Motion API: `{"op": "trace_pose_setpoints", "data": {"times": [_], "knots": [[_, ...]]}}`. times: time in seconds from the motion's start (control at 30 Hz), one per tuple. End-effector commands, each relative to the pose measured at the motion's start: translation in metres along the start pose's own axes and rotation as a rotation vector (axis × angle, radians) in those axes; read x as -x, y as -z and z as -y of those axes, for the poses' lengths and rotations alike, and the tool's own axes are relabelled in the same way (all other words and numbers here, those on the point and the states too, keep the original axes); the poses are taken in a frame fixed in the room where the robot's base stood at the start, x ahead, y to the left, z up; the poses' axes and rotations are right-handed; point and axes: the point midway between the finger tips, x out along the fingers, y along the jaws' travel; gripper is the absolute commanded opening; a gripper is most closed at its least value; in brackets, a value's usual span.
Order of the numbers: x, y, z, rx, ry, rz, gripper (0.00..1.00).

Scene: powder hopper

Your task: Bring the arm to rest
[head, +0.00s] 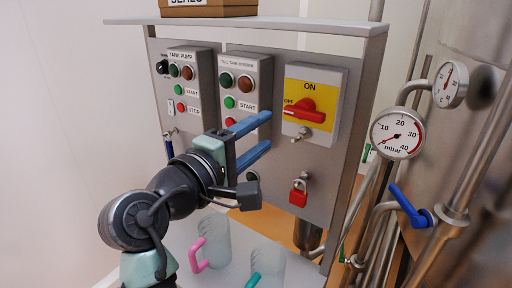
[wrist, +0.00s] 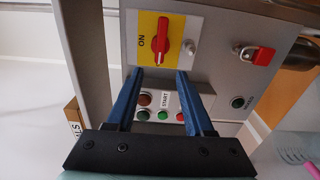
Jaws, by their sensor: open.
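My arm reaches up from the lower left of the head view. My gripper (head: 268,132) has two blue fingers spread apart with nothing between them. It is in front of the grey control panel (head: 335,185), over the lower part of the TALL TANK box (head: 262,75). In the wrist view my gripper (wrist: 158,80) also shows open and empty, with the panel's buttons beyond it. Whether the fingertips touch the panel cannot be told.
A red rotary switch (head: 306,110) on a yellow plate points towards ON–OFF labels. A red padlock (head: 299,193) hangs below it. Two clear jugs, one with a pink handle (head: 196,254), stand below my arm. Gauges (head: 397,133) and pipes are at right; open space is at left.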

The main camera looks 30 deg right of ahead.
Motion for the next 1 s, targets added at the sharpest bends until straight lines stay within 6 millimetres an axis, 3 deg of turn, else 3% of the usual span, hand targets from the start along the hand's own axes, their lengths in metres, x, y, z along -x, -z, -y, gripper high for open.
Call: {"op": "trace_pose_setpoints", "data": {"times": [0.17, 0.73, 0.87, 1.0], "knots": [[0.009, 0.000, 0.000, 0.000, 0.000, 0.000, 0.53], [0.010, 0.001, -0.001, -0.012, -0.001, -0.009, 0.53], [0.025, 0.022, -0.010, -0.214, -0.009, -0.169, 0.53], [0.071, 0.055, -0.044, -0.639, 0.003, -0.500, 0.53]]}}
